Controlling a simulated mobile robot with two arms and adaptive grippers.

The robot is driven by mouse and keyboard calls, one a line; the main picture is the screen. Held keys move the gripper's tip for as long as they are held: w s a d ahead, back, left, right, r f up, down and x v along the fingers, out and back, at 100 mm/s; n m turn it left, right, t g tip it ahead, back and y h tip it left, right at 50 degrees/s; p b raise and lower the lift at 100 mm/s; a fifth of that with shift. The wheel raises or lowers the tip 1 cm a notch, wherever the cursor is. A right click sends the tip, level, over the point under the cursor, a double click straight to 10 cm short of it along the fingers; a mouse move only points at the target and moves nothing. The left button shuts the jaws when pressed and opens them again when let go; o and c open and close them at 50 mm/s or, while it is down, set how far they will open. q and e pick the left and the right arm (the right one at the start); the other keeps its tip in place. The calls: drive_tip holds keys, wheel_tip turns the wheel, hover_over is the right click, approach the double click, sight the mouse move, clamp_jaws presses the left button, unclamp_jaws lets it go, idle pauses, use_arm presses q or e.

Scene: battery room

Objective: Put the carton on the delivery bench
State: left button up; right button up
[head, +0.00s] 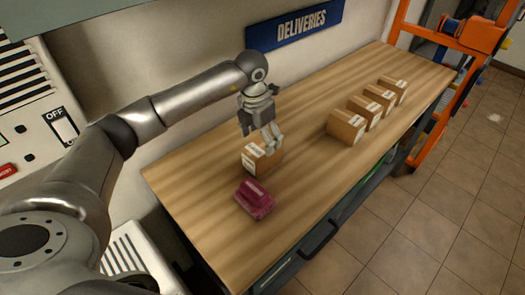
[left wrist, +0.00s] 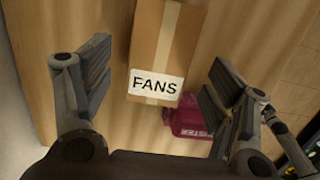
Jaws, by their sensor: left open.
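The carton (head: 253,161) is a small brown box with tape and a white label, standing on the wooden delivery bench (head: 225,212) below the blue DELIVERIES sign. In the left wrist view the carton (left wrist: 167,35) shows its FANS label between the two fingers. My left gripper (head: 270,138) is open, just above the carton in the head view, and its fingers stand apart on either side of it with gaps. Whether a fingertip overlaps its height is unclear. My right gripper is not in view.
A magenta object (head: 254,198) lies on the bench close in front of the carton, and shows in the left wrist view (left wrist: 188,119). A row of several cartons (head: 346,127) stands farther right. Bare bench lies between. An orange frame (head: 432,125) stands at the far end.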

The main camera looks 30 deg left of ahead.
use_arm(q)
drive_tip(key=r, duration=0.3)
drive_tip(key=r+b, duration=0.1)
drive_tip(key=r, duration=0.1)
drive_tip(key=shift+s+a+r, duration=0.1)
drive_tip(key=shift+s+r, duration=0.05)
drive_tip(key=shift+s, duration=0.15)
